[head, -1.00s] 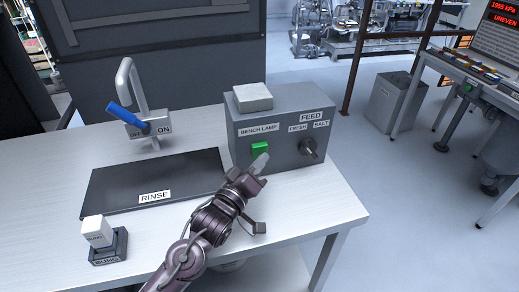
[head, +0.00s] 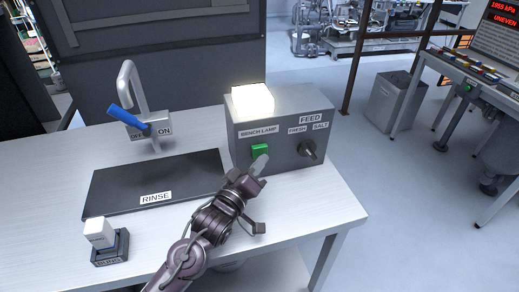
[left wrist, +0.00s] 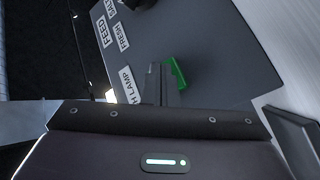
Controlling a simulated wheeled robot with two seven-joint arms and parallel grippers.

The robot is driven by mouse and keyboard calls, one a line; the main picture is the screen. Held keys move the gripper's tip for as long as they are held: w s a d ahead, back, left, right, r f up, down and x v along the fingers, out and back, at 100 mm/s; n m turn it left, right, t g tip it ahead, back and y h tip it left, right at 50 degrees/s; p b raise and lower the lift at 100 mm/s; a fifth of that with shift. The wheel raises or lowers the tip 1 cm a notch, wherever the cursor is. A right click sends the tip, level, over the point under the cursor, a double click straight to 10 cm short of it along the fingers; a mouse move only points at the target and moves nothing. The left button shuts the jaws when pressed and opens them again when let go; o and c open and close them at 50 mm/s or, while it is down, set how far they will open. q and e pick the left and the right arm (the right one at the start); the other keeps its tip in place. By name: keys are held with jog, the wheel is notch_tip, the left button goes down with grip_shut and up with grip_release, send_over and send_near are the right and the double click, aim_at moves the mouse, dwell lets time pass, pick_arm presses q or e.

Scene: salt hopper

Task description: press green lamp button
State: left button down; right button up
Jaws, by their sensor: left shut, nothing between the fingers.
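The green lamp button (head: 259,151) is on the front of a grey box (head: 290,155), under a BENCH LAMP label (head: 258,132). The lamp block (head: 252,98) on top of the box is lit bright white. My left gripper (head: 261,165) is shut and empty, its fingertips at the lower right edge of the button. In the left wrist view the shut fingers (left wrist: 160,85) overlap the button (left wrist: 176,74) at its left side; I cannot tell whether they touch it. My right gripper is not in view.
A FEED knob (head: 309,150) sits right of the button, between FRESH and SALT. On the bench (head: 300,205) are a dark RINSE mat (head: 120,182), a tap with a blue lever (head: 126,117), and a white block on a dark stand (head: 118,247). The bench's front right is clear.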

pick_arm(q)
jog(key=shift+s, duration=0.1)
jog(key=shift+s+d+p, duration=0.3)
jog(key=shift+s+p, duration=0.1)
jog(key=shift+s, duration=0.55)
jog(key=shift+s+d+p, duration=0.35)
jog(key=shift+s, duration=0.6)
jog(key=shift+s+d+p, duration=0.3)
jog(key=shift+s+p, duration=0.1)
jog(key=shift+s, duration=0.55)
